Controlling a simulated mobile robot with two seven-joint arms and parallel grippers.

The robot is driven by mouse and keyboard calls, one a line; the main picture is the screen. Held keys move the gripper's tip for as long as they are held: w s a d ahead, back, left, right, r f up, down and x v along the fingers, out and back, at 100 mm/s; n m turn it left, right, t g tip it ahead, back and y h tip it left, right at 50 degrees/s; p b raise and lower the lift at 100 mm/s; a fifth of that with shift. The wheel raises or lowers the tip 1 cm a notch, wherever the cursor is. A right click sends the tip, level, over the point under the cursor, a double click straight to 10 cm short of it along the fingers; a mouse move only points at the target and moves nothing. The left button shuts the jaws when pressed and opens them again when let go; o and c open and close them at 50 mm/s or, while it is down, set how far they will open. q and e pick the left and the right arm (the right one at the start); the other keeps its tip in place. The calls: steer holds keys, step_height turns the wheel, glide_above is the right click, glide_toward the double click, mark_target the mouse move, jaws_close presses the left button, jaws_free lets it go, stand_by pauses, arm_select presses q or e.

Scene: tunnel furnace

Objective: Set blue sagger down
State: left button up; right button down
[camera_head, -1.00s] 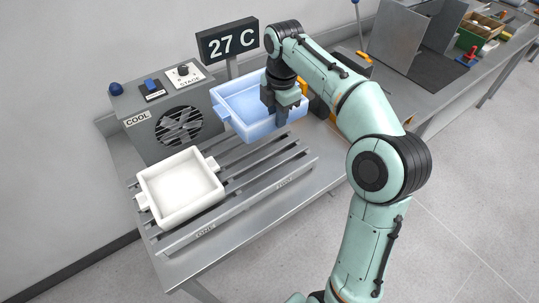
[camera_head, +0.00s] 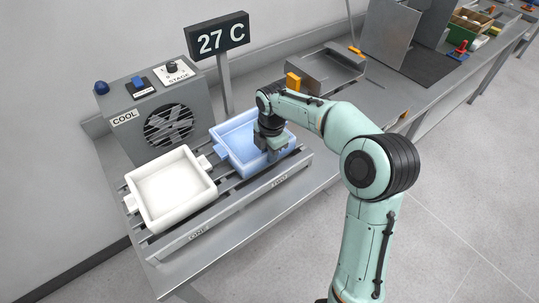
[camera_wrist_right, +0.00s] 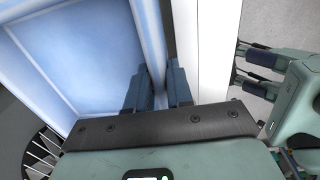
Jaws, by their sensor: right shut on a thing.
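The blue sagger (camera_head: 237,139) is an empty, open square tray with side lugs. It is level at the right part of the slatted rack (camera_head: 203,216), low over or on the slats; I cannot tell if it touches them. My right gripper (camera_head: 275,154) is shut on its right-hand wall. In the right wrist view, the fingers (camera_wrist_right: 160,88) straddle the wall of the blue sagger (camera_wrist_right: 75,55). The white sagger (camera_head: 172,187) sits on the rack to the left, close beside the blue one. My left gripper is not in the head view.
The grey cooler box (camera_head: 140,116) with a fan stands behind the rack. A sign (camera_head: 217,38) reading 27 C rises behind the blue sagger on a post. A metal fixture with orange parts (camera_head: 325,70) lies farther right on the bench.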

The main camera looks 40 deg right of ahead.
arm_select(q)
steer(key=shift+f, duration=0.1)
arm_select(e)
steer(key=shift+f, duration=0.4)
steer(key=c, duration=1)
jaws_free()
steer(key=shift+f, duration=0.15)
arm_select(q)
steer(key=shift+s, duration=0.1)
arm_select(e)
steer(key=r, duration=0.4)
steer(key=r+p, duration=0.1)
steer(key=r, duration=0.6)
steer(key=shift+s+r+p, duration=0.35)
steer(key=shift+r, duration=0.05)
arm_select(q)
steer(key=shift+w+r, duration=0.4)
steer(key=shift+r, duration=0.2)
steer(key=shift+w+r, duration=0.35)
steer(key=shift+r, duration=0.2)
arm_select(e)
steer(key=shift+r, duration=0.2)
